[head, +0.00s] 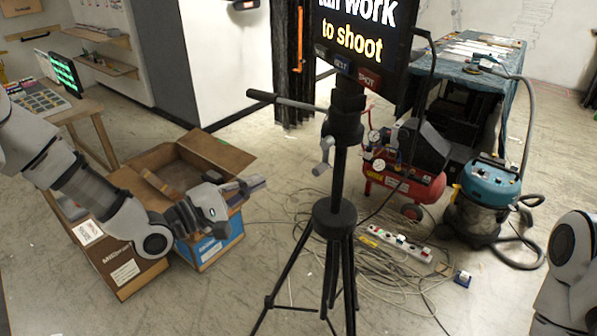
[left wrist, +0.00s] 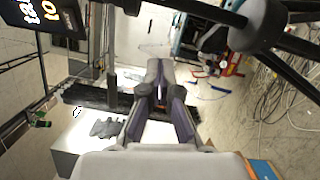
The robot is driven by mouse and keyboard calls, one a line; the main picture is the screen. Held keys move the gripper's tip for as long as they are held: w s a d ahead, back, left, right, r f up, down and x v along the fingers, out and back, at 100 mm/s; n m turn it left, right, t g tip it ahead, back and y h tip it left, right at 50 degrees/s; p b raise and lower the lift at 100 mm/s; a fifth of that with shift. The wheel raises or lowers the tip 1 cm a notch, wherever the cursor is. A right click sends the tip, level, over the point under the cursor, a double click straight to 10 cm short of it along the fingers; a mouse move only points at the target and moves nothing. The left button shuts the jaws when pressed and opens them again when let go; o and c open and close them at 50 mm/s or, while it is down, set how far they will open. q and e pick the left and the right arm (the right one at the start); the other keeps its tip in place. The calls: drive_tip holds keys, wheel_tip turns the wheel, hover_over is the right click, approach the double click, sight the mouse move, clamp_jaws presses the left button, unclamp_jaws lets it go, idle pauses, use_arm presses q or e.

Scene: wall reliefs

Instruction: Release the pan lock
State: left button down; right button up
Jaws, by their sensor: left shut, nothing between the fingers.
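A black tripod (head: 341,185) stands upright in the middle of the head view with a sign on top. Its head (head: 343,127) carries a long pan handle (head: 287,102) pointing left. A small grey lever (head: 324,158), which looks like the pan lock, hangs at the left side below the head. My left gripper (head: 254,185) is shut and empty, left of the lever and a little lower, apart from it. My right gripper is out of view.
An open cardboard box (head: 130,262) stands below my left arm. A red compressor (head: 402,187), a blue-topped vacuum (head: 490,185) and a power strip (head: 395,243) with tangled cables lie behind and right of the tripod. The space between gripper and lever looks clear.

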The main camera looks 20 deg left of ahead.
use_arm(q)
drive_tip(key=w+d+r+p, duration=0.1)
drive_tip(key=w+d+p, duration=0.2)
drive_tip(key=w+d, duration=0.2)
drive_tip(key=d, duration=0.3)
drive_tip(key=shift+p, duration=0.35)
drive_tip(key=shift+w, duration=0.15)
